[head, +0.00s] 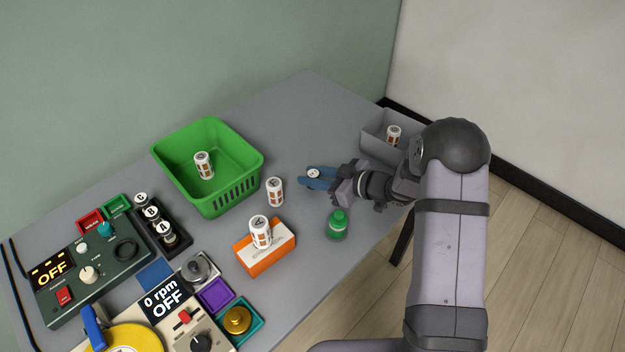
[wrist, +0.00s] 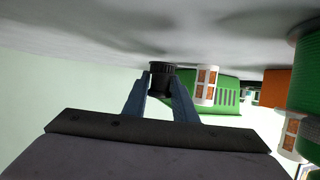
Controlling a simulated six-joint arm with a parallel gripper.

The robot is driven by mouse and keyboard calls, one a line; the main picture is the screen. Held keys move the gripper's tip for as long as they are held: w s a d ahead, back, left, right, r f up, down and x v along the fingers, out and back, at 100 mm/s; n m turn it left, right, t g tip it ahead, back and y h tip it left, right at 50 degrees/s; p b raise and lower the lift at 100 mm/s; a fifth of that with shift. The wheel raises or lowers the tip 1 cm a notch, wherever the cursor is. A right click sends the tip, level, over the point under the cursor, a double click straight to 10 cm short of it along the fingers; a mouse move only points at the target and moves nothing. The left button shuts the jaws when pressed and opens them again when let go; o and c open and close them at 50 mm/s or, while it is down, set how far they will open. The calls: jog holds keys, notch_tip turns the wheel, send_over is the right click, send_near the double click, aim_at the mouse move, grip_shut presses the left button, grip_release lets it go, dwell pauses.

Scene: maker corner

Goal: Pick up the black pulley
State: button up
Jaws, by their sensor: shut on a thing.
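A small black ribbed pulley (wrist: 161,80) is between the blue fingertips of my gripper (wrist: 160,88) in the wrist view, which shows the table upside down at the top. My gripper (head: 306,177) is shut on it. In the head view the gripper reaches in from the right, low over the table, and a small round pale top shows between the fingers. I cannot tell whether the pulley touches the table.
A white-and-orange can (head: 275,192) stands left of my gripper, and a green bottle (head: 338,226) in front. A green basket (head: 246,180), an orange box (head: 267,262) with a can on top, and a grey bin (head: 372,142) surround the gripper. Control panels fill the left front.

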aim_at(313, 173)
notch_tip(313, 173, up, 8)
jog(key=shift+r, duration=0.15)
dwell(0.3)
